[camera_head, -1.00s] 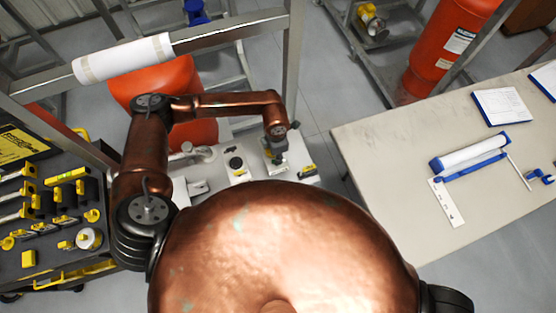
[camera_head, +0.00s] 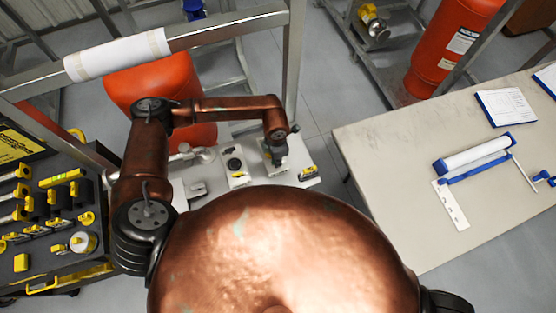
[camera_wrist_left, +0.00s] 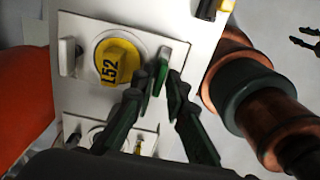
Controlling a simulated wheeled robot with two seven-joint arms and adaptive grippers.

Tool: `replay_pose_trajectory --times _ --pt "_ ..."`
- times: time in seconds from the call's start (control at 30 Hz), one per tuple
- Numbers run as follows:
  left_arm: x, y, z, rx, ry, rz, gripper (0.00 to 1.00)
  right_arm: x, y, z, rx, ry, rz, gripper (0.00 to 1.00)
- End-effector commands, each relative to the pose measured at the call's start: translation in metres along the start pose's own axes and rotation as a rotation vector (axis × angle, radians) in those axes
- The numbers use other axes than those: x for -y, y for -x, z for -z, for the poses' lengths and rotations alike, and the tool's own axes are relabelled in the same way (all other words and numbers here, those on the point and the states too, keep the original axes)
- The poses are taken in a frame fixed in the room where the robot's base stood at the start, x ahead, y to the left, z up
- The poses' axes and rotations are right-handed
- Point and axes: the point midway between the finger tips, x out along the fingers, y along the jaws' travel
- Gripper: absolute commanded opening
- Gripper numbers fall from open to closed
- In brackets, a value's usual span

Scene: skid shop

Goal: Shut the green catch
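The green catch (camera_wrist_left: 161,70) is a narrow upright piece at the right edge of a white plate, beside a round yellow knob marked L52 (camera_wrist_left: 117,62). I cannot tell how far it is swung. My left gripper (camera_wrist_left: 157,92) is open, its two dark green fingers apart, with the catch just beyond and between the tips; contact is unclear. In the head view, the left gripper (camera_head: 278,160) is over the right part of the white panel (camera_head: 215,175), and the catch is hidden. Two separated dark prongs at the wrist view's right edge look like my right gripper (camera_wrist_left: 304,37).
Left of the knob is a white clip (camera_wrist_left: 68,57). A metal frame with a white roll (camera_head: 118,55) and a red-orange tank (camera_head: 185,100) stand behind the panel. A tool board (camera_head: 40,235) is at left. A table (camera_head: 385,150) is at right, with clear floor between.

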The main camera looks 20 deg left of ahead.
Motion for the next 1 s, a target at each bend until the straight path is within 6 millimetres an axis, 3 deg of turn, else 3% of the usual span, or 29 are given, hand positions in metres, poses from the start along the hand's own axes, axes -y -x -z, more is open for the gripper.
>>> replay_pose_trajectory --times 0.17,0.37,0.63,1.0 --pt "-0.0001 -0.0001 0.0001 0.000 0.000 0.000 0.00 -0.0003 -0.0001 0.0025 -0.003 0.000 0.000 0.29" --pt "0.0002 -0.0001 0.0003 0.000 0.025 0.001 0.00 -0.0003 0.0001 0.0025 -0.003 0.000 0.000 0.29" --pt "0.0005 0.0001 0.0005 0.000 0.284 0.002 0.00 -0.0003 0.0027 0.0027 -0.003 0.000 0.000 0.29" --pt "0.0007 -0.0001 0.0008 -0.002 0.343 0.001 0.00 -0.0003 0.0034 0.0024 -0.003 0.000 0.000 0.29"
